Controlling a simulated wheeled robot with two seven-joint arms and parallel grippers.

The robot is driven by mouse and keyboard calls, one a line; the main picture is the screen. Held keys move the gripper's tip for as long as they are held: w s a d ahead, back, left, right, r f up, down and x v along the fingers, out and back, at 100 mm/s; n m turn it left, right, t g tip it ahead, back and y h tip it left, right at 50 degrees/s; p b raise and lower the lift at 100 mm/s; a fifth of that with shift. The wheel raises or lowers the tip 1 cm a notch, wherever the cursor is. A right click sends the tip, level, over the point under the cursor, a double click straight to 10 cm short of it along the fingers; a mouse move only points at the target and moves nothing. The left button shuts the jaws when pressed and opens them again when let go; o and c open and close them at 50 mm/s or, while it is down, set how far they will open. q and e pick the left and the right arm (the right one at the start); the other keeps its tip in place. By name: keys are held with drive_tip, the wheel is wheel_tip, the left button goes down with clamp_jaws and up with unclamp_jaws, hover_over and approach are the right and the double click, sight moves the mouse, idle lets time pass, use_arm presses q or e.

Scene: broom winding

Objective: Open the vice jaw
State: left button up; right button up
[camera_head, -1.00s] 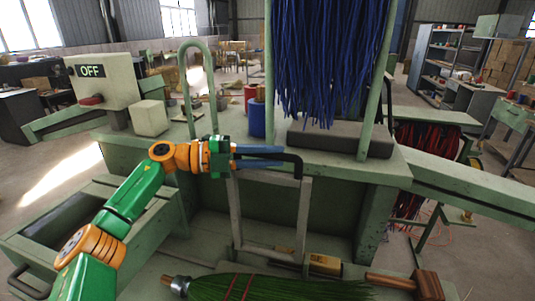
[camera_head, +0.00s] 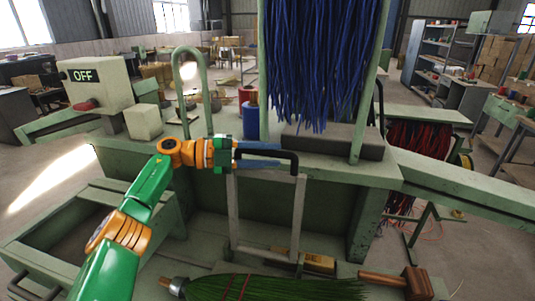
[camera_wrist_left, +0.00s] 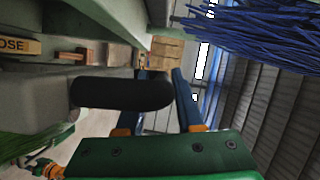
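The broom machine (camera_head: 330,172) stands ahead of me, with blue bristles (camera_head: 318,60) hanging between its green uprights. A black bent handle (camera_head: 294,160) sits at the top of a pale frame (camera_head: 233,210) on its front. My left gripper (camera_head: 278,155) is at this handle, its two blue fingers pointing right. In the left wrist view the black handle (camera_wrist_left: 120,93) crosses in front of one finger and ends near the other. The fingers are apart; whether the handle lies fully between them I cannot tell. The vice jaw itself is not clearly distinguishable. My right gripper is out of view.
A green broom head (camera_head: 270,288) and a wooden mallet (camera_head: 418,284) lie below, near a small labelled wooden block (camera_head: 318,263). A box marked OFF (camera_head: 98,82) with a red button stands left. A green loop (camera_head: 190,80) rises behind my arm.

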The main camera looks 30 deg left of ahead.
use_arm(q)
drive_tip(key=shift+o, duration=0.7)
drive_tip(key=shift+a, duration=0.1)
drive_tip(key=b+v, duration=0.2)
drive_tip(key=v, duration=0.1)
drive_tip(key=shift+f, duration=0.2)
drive_tip(key=v, duration=0.4)
drive_tip(key=shift+r+b, duration=0.2)
drive_tip(key=shift+b, duration=0.2)
